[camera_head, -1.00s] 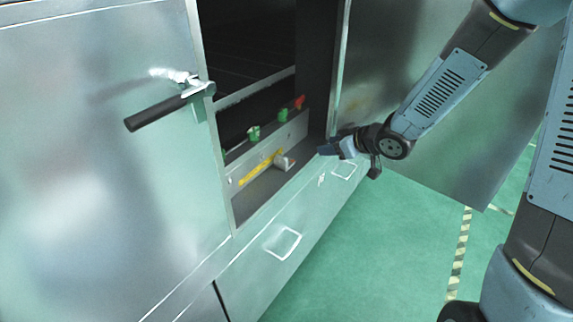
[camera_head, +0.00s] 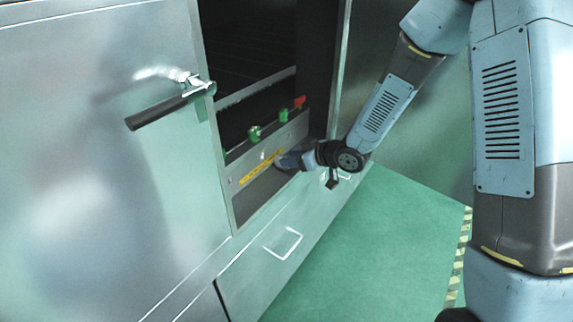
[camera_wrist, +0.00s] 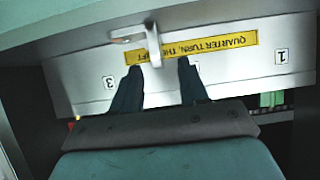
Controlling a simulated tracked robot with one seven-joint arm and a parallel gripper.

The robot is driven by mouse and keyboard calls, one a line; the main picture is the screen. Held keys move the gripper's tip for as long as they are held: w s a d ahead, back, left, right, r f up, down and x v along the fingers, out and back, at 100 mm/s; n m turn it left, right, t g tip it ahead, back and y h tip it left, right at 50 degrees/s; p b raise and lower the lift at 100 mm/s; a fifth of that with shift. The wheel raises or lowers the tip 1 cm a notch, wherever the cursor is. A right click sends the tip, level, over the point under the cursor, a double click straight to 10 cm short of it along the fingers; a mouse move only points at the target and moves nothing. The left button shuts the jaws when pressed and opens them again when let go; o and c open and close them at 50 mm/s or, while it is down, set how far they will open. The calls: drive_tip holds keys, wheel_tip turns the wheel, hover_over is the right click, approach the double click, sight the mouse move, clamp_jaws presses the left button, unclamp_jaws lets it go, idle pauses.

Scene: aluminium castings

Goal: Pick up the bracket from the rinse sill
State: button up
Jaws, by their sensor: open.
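The bracket (camera_wrist: 152,42) is a pale metal piece with a flat arm to the left and a narrow upright part, seen in the wrist view. Its near end is between the two fingertips of my gripper (camera_wrist: 158,66), with a gap on each side. In the head view my gripper (camera_head: 284,161) is over the rinse sill (camera_head: 248,203) and hides the bracket. The jaws are open, and I cannot tell how high they are over the sill.
A cabinet door with a black handle (camera_head: 160,111) stands left; another panel stands right.

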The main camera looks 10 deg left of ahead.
drive_tip(key=shift+x, duration=2.65)
drive_tip(key=shift+d+f, duration=0.1)
drive_tip(key=shift+f, duration=0.05)
drive_tip(key=shift+c, duration=0.4)
clamp_jaws()
